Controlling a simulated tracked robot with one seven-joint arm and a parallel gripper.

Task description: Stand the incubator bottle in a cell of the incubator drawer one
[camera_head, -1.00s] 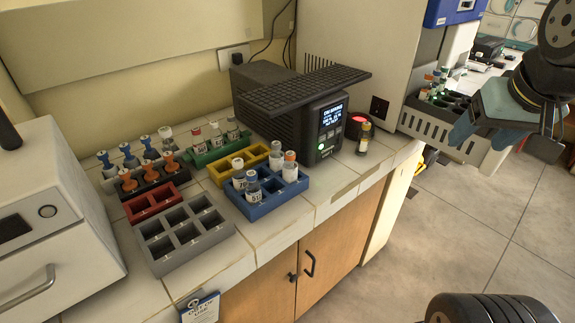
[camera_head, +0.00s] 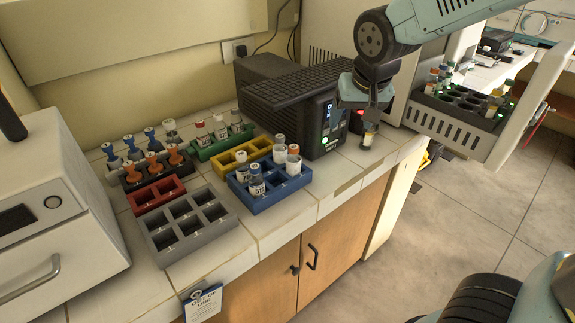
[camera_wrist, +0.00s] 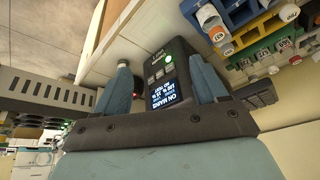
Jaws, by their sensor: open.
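A small bottle (camera_head: 369,138) stands alone and upright on the counter's right end, beside the black device. My gripper (camera_head: 371,119) points down at its top and covers its cap; whether the fingers are around it or just above it I cannot tell. In the wrist view my gripper (camera_wrist: 160,63) has its two blue fingers apart, with no bottle clearly visible between them. The incubator drawer (camera_head: 446,127) is pulled out at the right, a perforated white tray with dark round cells. Several capped bottles stand along its left and right sides, with green lights beside some; middle cells look empty.
The black device (camera_head: 330,125) with a lit screen (camera_wrist: 165,92) stands left of my gripper. Blue (camera_head: 268,201), yellow (camera_head: 221,164), green (camera_head: 205,152), red (camera_head: 157,196) and grey (camera_head: 163,255) racks fill the counter's left. A white door panel (camera_head: 535,95) rises right of the drawer.

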